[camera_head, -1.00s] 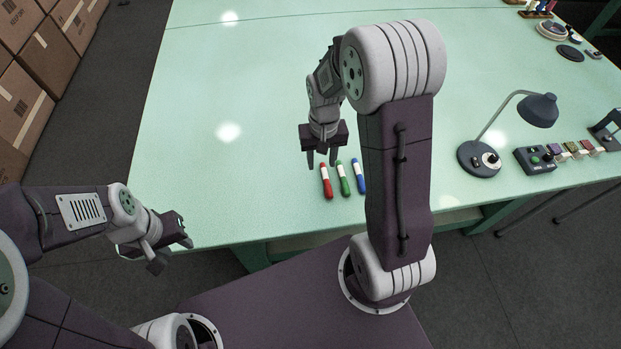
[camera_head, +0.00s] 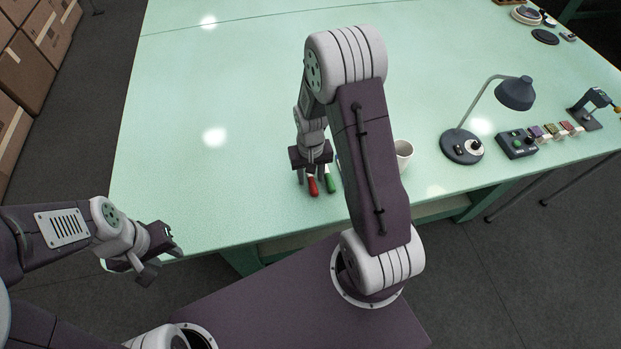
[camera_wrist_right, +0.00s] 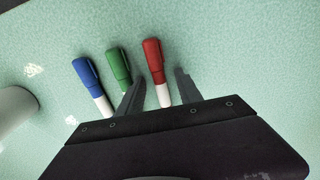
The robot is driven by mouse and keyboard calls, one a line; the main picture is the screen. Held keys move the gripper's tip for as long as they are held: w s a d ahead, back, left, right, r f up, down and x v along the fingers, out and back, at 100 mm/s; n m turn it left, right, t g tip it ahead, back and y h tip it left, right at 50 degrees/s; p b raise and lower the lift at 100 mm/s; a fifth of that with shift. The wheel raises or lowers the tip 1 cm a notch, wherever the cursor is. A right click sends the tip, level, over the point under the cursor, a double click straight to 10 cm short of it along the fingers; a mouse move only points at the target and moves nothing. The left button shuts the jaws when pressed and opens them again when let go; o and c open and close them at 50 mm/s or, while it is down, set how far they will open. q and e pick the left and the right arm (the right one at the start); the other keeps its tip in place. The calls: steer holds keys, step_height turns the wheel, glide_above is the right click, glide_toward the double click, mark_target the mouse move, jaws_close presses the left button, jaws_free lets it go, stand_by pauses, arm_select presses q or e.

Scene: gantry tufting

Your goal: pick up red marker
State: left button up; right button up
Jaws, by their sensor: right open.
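The red marker (camera_head: 313,187), with a white barrel, lies on the pale green table. In the right wrist view the red marker (camera_wrist_right: 153,62) points between the two fingers, its red end beyond the tips. My right gripper (camera_head: 313,181) is open over it; the fingers (camera_wrist_right: 155,85) stand on either side of its white part. I cannot tell whether they touch it. The green marker (camera_wrist_right: 119,66) lies close to the left finger, and the blue marker (camera_wrist_right: 86,72) lies further left. My left gripper (camera_head: 165,259) is open and empty near the table's front left edge.
A white mug (camera_head: 404,153) stands right of the markers, partly behind my right arm. A desk lamp (camera_head: 462,147), a button box (camera_head: 517,144) and small coloured blocks (camera_head: 558,131) stand to the right. The table's left half (camera_head: 210,80) is clear.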

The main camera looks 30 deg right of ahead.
mark_target(313, 177)
jaws_close()
steer(key=shift+r, duration=0.15)
steer(key=shift+r, duration=0.3)
steer(key=r, duration=0.2)
steer(key=d+r, duration=0.1)
steer(key=r, duration=0.1)
steer(key=d+r, duration=0.6)
steer(key=d, duration=0.4)
steer(key=shift+d+p, duration=0.35)
steer(key=shift+p, duration=0.05)
steer(key=shift+r, duration=0.1)
